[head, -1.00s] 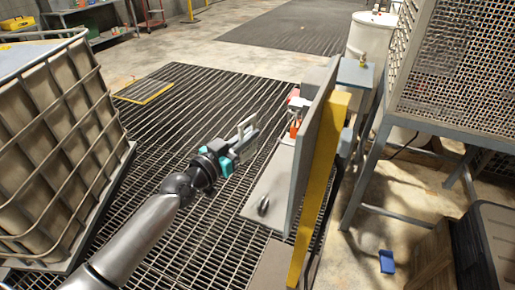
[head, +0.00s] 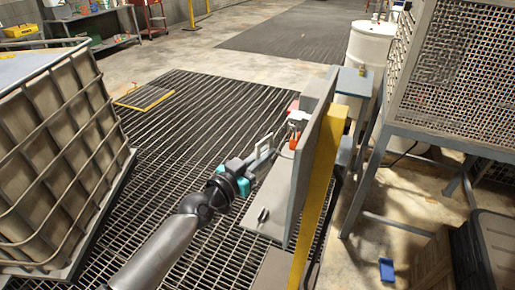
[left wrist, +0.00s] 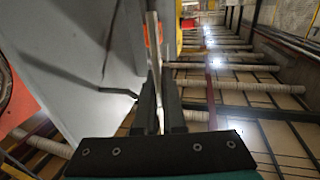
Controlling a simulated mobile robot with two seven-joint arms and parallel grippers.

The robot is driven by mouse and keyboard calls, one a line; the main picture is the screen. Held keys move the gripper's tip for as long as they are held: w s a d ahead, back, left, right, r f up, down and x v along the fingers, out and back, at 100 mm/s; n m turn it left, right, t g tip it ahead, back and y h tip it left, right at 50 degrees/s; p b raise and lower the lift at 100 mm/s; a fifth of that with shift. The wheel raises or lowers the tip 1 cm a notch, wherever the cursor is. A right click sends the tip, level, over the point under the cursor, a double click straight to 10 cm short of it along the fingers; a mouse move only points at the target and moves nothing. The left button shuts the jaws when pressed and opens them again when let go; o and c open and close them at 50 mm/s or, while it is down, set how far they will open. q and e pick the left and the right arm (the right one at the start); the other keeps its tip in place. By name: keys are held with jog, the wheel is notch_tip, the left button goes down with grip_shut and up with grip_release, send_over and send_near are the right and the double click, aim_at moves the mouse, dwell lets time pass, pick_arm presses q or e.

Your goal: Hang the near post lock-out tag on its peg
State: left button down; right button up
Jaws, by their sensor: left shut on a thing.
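My left gripper (head: 254,160) is shut on a thin pale tag (head: 265,145), held upright at the left of the grey post panel (head: 318,150). In the left wrist view the tag (left wrist: 153,60) shows edge-on between the dark fingers (left wrist: 158,105), close beside a grey surface (left wrist: 80,50). A dark bent rod or its shadow shows on that surface; I cannot tell whether it is the peg. The tag's hole and face are not clear. My right gripper is not in view.
Red-orange fittings (head: 295,125) sit on the panel's left side, beyond the gripper. A yellow post (head: 320,200) stands at the panel's near edge. A caged tank (head: 60,150) stands at left, a mesh cabinet (head: 455,80) at right. Open floor grating (head: 190,125) lies between.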

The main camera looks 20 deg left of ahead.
pick_arm(q)
jog(key=shift+s+d+f+p, duration=0.15)
jog(key=shift+d+f, duration=0.1)
jog(key=shift+d, duration=0.65)
jog(key=shift+w+d+f+p, duration=0.15)
jog(key=shift+d+f, duration=0.15)
jog(key=shift+d, duration=0.65)
jog(key=shift+s+d+f+p, duration=0.15)
jog(key=shift+d+f, duration=0.1)
jog(key=shift+d, duration=0.65)
jog(key=c, duration=0.9)
grip_release()
jog(key=b+v, duration=0.2)
jog(key=v, duration=1.3)
jog(key=shift+a, duration=0.1)
